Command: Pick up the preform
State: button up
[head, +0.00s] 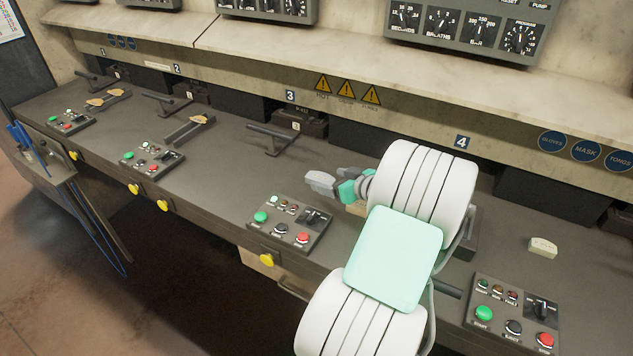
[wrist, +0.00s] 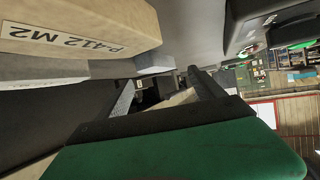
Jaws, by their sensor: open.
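A cream block preform marked P-412 M2 (wrist: 80,28) fills the upper left of the wrist view, close to the camera and beside my fingers. In the head view, a tan block edge (head: 357,208) shows just below my gripper, mostly hidden by the arm. I cannot tell whether it is the same block. Another small cream block (head: 543,247) lies on the bench at the right. My gripper (head: 320,183) is open above the bench between stations 3 and 4. Its fingers also show in the wrist view (wrist: 160,88), with a cream surface partly visible between them.
The grey bench (head: 225,195) carries a control box (head: 290,223) at station 3 and another (head: 512,312) at the right. A lever (head: 272,138) stands behind my gripper. A shelf (head: 300,60) overhangs the back. Tan parts (head: 200,119) rest at station 2.

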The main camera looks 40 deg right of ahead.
aim_at(322, 179)
jog(key=x, duration=0.1)
jog(key=p+x, duration=0.1)
jog(key=x, duration=0.2)
jog(key=shift+w+d+f, duration=0.15)
jog(key=shift+d+f, duration=0.1)
jog(key=shift+f, duration=0.1)
grip_shut()
dwell(0.4)
